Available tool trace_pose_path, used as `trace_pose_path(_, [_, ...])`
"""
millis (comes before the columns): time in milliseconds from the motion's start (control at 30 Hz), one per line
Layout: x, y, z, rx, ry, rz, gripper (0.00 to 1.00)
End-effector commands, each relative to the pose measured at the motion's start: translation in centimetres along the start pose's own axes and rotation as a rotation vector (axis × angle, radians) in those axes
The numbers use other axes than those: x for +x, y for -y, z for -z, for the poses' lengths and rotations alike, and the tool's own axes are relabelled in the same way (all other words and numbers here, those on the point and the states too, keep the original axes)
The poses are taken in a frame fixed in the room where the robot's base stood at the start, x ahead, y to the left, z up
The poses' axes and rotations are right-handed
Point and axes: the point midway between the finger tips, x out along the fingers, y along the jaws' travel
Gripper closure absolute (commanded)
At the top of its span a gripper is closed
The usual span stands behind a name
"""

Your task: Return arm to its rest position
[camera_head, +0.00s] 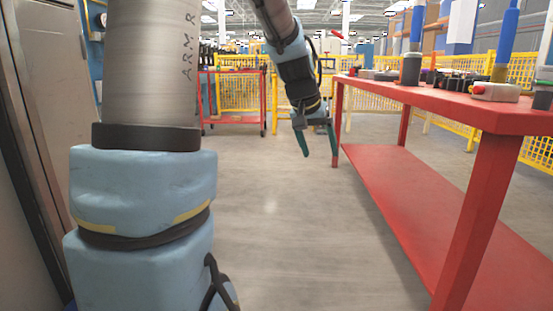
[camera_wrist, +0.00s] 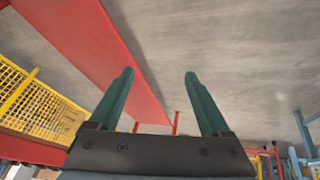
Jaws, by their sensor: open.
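My gripper (camera_head: 319,142) hangs at the end of my arm near the middle of the head view, pointing down over open floor. Its two green fingers are spread apart with nothing between them. It is just left of the red table's far left leg in the picture. In the wrist view my gripper (camera_wrist: 158,78) also shows open and empty, with bare floor beyond the fingertips.
A red table (camera_head: 465,110) with a lower shelf (camera_head: 400,190) stands at right, with several parts and bottles on top. A red cart (camera_head: 234,120) and yellow mesh fencing (camera_head: 237,92) stand behind. A grey panel (camera_head: 30,120) is at left. The middle floor is clear.

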Motion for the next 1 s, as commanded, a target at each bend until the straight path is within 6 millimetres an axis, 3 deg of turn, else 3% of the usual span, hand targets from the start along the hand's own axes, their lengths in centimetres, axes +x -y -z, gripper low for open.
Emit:
trace_pose_path(33, [0.0, 2.0, -2.9, -0.037, 0.041, 0.041, 0.18])
trace_pose_path(100, [0.3, 4.5, -6.8, -0.085, 0.088, 0.092, 0.18])
trace_pose_path(200, [0.2, 7.1, -11.7, -0.142, 0.144, 0.147, 0.18])
trace_pose_path(500, [-1.0, 10.6, -23.9, -0.269, 0.276, 0.244, 0.18])
trace_pose_path(533, [-1.5, 10.7, -24.4, -0.278, 0.282, 0.249, 0.18])
trace_pose_path(600, [-3.1, 10.3, -23.0, -0.273, 0.275, 0.246, 0.18])
trace_pose_path(767, [-5.8, 9.8, -21.6, -0.271, 0.275, 0.246, 0.18])
trace_pose_path(1000, [-11.7, 8.8, -18.8, -0.270, 0.275, 0.245, 0.18])
